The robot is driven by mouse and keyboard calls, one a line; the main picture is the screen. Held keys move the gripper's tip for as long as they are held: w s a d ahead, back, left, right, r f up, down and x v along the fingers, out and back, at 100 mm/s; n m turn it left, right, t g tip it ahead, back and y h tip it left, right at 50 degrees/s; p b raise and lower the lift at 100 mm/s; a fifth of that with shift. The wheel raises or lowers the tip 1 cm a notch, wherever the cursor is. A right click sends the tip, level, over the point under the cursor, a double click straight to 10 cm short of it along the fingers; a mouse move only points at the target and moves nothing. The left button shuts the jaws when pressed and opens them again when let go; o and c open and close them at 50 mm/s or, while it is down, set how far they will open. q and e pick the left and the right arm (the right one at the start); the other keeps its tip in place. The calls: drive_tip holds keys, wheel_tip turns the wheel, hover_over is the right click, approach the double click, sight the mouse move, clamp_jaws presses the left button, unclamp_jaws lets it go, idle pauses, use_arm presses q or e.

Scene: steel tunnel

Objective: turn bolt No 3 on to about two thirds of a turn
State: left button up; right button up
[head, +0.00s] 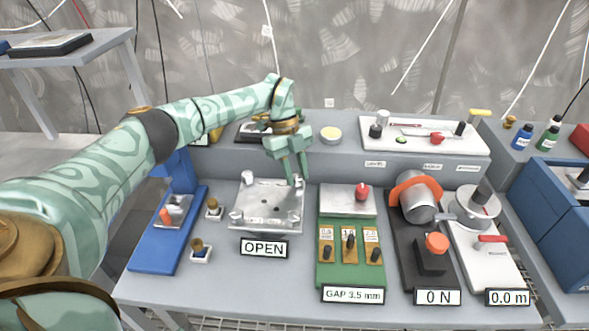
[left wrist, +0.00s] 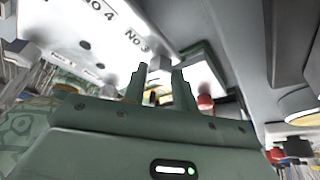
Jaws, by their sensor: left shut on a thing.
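A pale metal plate (head: 268,210) with several small dark holes lies on the bench behind a sign reading OPEN (head: 264,248). My left gripper (head: 293,180) points down at the plate's back right corner. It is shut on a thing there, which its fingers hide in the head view. In the left wrist view the two fingers (left wrist: 160,78) stand beside the printed label No 3 (left wrist: 138,42), with No 4 (left wrist: 100,10) farther off on the plate. What is between them is too small to make out, though its place fits bolt No 3. My right gripper is not in view.
A green gap fixture (head: 350,240) with a red knob stands right of the plate, then a black unit (head: 432,258) showing 0 N. A blue stand (head: 168,240) is at the left. A raised shelf (head: 330,160) runs behind. Bare bench lies along the front.

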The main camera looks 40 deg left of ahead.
use_arm(q)
drive_tip(key=m, duration=0.2)
drive_tip(key=m+g+y, duration=0.1)
drive_tip(key=m, duration=0.2)
drive_tip(key=shift+w+d+m+g+b, duration=0.1)
drive_tip(key=shift+w+m+g+b, duration=0.1)
drive_tip(key=shift+m+g+b, duration=0.15)
drive_tip(key=shift+d+m+g+y+b, duration=0.2)
drive_tip(key=shift+m+y, duration=0.25)
drive_tip(key=shift+m, duration=0.65)
drive_tip(key=shift+a+m+g+y+b, duration=0.1)
drive_tip(key=shift+m+g+y, duration=0.25)
drive_tip(key=shift+m, duration=0.7)
drive_tip(key=o, duration=1)
